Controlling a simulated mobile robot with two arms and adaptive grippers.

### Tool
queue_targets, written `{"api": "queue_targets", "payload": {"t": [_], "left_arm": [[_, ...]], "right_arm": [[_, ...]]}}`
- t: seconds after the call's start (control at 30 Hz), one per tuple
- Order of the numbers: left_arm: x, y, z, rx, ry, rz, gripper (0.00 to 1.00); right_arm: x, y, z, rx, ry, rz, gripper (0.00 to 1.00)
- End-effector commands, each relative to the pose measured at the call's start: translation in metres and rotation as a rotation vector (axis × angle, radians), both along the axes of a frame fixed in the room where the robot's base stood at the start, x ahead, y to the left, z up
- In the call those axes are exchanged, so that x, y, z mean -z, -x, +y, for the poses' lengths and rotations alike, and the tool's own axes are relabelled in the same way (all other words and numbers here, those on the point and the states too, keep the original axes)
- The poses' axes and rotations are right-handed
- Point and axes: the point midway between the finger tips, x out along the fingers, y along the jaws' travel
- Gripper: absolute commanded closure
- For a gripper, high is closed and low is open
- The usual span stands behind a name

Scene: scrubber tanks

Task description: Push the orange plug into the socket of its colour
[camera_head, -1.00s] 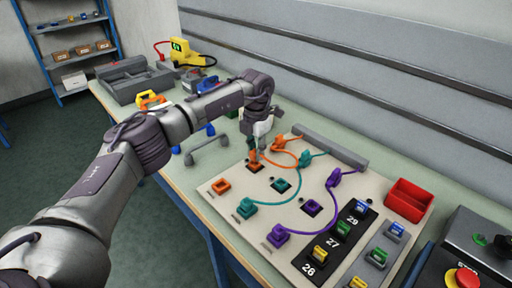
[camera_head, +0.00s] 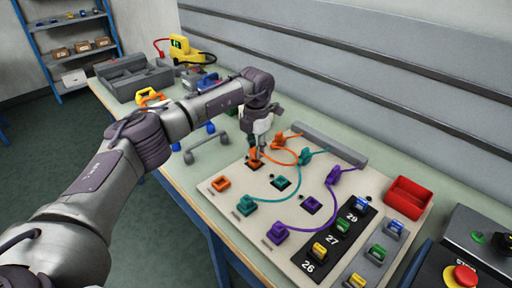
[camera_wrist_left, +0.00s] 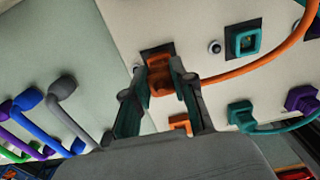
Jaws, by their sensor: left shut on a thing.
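My left gripper (camera_head: 258,154) points down over the board and is shut on the orange plug (camera_wrist_left: 160,80), which shows between the fingertips in the left wrist view. The plug is at the dark square plate of the orange socket (camera_head: 254,165); how deep it sits is hidden by the fingers. My right gripper is not in view.
A red bin (camera_head: 408,198) stands right.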

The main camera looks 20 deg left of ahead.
Motion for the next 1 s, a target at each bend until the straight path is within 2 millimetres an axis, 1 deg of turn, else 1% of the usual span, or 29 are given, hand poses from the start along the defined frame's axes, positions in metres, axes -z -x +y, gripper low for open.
{"api": "queue_targets", "payload": {"t": [0.37,1.0], "left_arm": [[0.001,0.000,0.000,-0.001,0.000,0.000,1.00],[0.020,0.000,0.000,0.000,-0.001,0.002,1.00]], "right_arm": [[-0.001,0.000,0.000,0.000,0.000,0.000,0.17],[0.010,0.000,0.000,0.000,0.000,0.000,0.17]]}}
